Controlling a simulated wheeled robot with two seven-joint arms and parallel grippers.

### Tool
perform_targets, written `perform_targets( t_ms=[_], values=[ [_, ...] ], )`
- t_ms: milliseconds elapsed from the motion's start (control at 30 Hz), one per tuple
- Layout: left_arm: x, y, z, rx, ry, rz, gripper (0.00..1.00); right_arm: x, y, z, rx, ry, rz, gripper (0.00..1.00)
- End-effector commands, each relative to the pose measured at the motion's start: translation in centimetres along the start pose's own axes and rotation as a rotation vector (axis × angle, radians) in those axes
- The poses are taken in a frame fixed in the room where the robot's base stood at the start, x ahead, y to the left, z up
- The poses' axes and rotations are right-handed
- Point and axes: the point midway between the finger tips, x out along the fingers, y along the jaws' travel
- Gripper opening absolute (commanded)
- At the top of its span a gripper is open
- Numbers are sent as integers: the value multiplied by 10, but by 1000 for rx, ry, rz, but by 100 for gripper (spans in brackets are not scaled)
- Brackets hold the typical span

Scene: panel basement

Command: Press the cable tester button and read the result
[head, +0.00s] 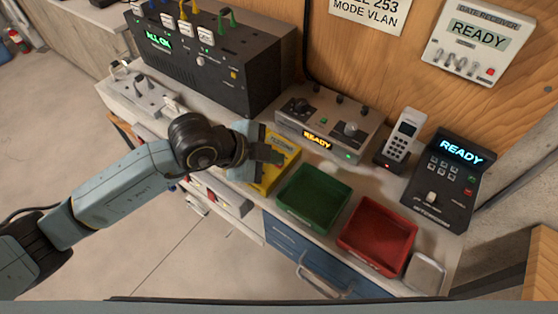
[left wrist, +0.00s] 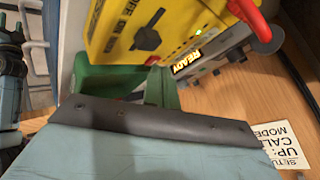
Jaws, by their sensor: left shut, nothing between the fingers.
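A grey box (head: 327,124) with an amber READY display, a knob and a green light stands on the bench. Its display also shows in the left wrist view (left wrist: 187,65). A yellow device (head: 285,163) stands in front of it. In the left wrist view the yellow device (left wrist: 150,35) shows a black dial, OFF lettering and a small green light. I cannot tell which is the cable tester. My left gripper (head: 271,155) is shut and empty over the yellow device, hiding part of it. I cannot tell whether they touch. My right gripper is out of view.
A green tray (head: 288,207) and a red tray (head: 349,244) stand along the front edge. A handset (head: 400,137) and a dark READY console (head: 447,180) stand at right. A black rack unit (head: 207,62) with cables reads ALL OK. A receiver (head: 478,40) hangs on the wall.

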Motion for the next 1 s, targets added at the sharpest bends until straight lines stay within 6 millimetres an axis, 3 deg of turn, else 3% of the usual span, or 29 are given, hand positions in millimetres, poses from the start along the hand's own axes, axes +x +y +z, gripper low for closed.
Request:
perform_targets(
  t_ms=[200,633,1000],
  values=[
    [-8,-6,-7,-1,1,0,0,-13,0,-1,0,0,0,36],
    [-11,-8,-8,-1,1,0,0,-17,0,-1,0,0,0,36],
    [-37,-27,-27,-1,1,0,0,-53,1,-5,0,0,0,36]
  ],
)
